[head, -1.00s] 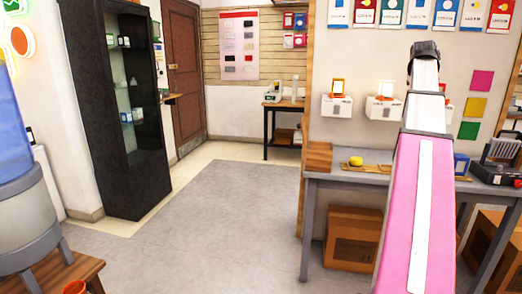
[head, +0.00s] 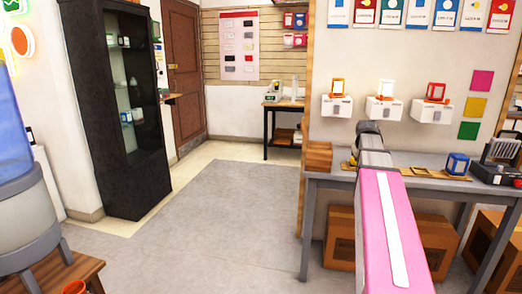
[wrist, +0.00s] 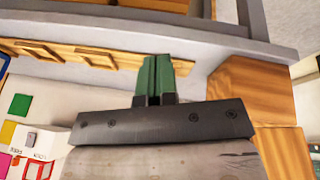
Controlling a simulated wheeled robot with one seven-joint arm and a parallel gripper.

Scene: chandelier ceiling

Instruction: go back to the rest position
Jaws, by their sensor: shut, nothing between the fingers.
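My gripper (wrist: 155,78) shows in the wrist view as two green fingers pressed together, with nothing between them. In the head view my pink and white arm reaches toward the table (head: 329,181), and its dark end is over the table's left part. The fingers cannot be made out there. A blue box (head: 457,164) stands on the table to the right of the arm.
Wooden blocks (head: 319,156) stand at the table's left end. A dark device (head: 497,172) is at the right. White boxes (head: 336,107) hang on the wall above. Cardboard boxes (head: 341,238) are below the table. The grey floor (head: 220,225) at left is clear.

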